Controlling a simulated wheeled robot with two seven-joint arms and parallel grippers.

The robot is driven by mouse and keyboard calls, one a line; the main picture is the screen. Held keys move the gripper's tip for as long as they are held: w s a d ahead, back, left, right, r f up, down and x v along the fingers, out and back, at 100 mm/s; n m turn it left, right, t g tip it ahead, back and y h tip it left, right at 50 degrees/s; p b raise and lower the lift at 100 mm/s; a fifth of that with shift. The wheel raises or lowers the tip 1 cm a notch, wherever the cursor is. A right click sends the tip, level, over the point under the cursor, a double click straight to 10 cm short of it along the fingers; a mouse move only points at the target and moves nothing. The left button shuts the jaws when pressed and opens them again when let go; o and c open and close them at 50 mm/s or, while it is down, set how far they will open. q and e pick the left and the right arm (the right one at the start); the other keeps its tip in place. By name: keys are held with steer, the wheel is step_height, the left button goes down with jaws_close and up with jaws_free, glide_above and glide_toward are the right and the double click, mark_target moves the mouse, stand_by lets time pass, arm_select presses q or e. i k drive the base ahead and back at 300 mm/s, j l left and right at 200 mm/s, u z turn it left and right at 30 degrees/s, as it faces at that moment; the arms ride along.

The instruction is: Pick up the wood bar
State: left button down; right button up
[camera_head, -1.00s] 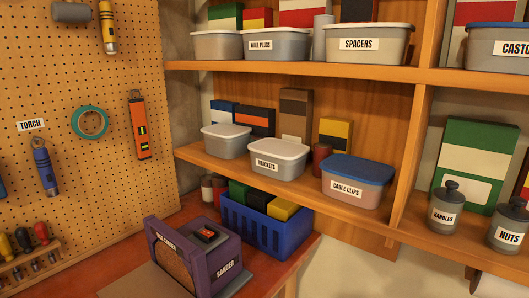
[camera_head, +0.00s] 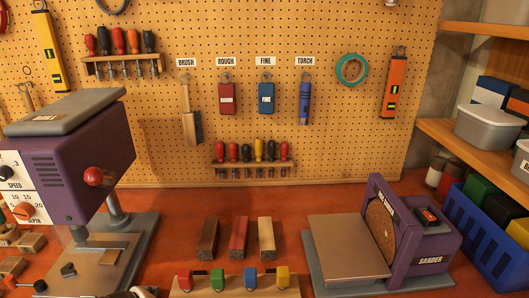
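Three short bars lie side by side on the red-brown bench, behind a rack of coloured blocks. The left bar (camera_head: 207,238) is dark brown, the middle bar (camera_head: 238,237) is red, and the right one is a pale, wood-coloured bar (camera_head: 266,237). The pale one looks most like plain wood. All three lie apart, lengthwise away from me, with nothing on them. A small pale and dark piece shows at the bottom edge, left of the rack; I cannot tell what it is. No gripper fingers are visible in this view.
A purple drill press (camera_head: 70,150) stands at left and a purple sander (camera_head: 430,235) at right. The wooden rack (camera_head: 235,293) with red, green, blue and yellow blocks sits in front of the bars. Pegboard tools hang behind. A blue basket (camera_head: 490,235) is at far right.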

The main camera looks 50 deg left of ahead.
mark_target(237, 243)
steer(key=u, duration=1.75)
